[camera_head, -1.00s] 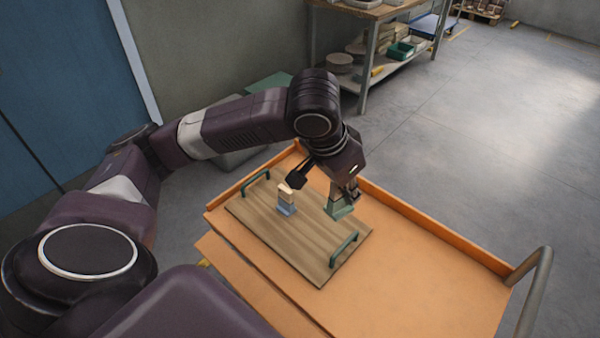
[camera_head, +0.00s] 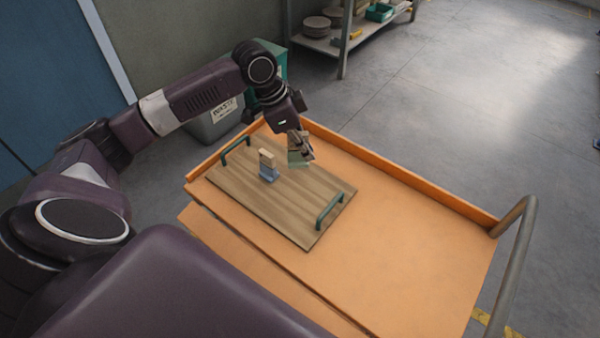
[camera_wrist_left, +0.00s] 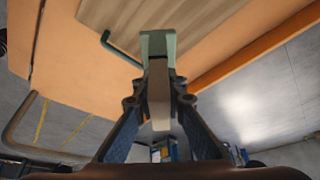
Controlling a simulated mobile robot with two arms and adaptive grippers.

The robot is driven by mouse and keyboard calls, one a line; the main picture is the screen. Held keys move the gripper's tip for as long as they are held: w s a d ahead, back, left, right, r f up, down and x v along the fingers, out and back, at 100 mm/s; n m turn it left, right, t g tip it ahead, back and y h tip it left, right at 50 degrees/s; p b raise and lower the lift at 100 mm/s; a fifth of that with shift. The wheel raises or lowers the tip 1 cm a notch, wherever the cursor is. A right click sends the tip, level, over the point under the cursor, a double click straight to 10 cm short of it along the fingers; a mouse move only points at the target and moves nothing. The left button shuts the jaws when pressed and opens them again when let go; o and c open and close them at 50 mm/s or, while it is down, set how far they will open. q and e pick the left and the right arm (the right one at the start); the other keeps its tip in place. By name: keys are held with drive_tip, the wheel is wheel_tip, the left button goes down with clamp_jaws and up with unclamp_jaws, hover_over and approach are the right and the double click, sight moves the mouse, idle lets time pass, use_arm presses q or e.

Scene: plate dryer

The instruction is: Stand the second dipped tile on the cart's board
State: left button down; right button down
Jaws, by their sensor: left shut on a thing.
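My left gripper (camera_head: 300,146) is shut on a tile with a pale body and a green end (camera_head: 298,159). It hangs green end down at the far side of the wooden board (camera_head: 290,205). In the left wrist view the pale part of this tile (camera_wrist_left: 158,92) sits between the fingers, with the green end (camera_wrist_left: 158,45) beyond them. I cannot tell whether it touches the board. Another tile, pale above and blue below (camera_head: 268,165), stands upright on the board, left of the held one and apart from it. My right gripper is not in view.
The board lies on the orange cart (camera_head: 405,230) and has a green handle at each end, left (camera_head: 236,150) and right (camera_head: 330,210). The cart has a raised rim and a grey push bar (camera_head: 515,255). A grey bin (camera_head: 215,122) stands behind. The cart's right part is bare.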

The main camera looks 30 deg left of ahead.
use_arm(q)
wheel_tip(320, 180, down, 9)
drive_tip(key=shift+p, duration=0.35)
drive_tip(key=shift+f, duration=0.6)
wheel_tip(320, 180, down, 3)
drive_tip(key=shift+f, duration=0.3)
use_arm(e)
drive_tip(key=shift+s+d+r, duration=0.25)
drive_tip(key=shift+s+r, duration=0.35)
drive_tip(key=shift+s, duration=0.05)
use_arm(q)
drive_tip(key=shift+f, duration=0.1)
drive_tip(key=c, duration=2)
unclamp_jaws()
drive_tip(key=shift+o, duration=0.2)
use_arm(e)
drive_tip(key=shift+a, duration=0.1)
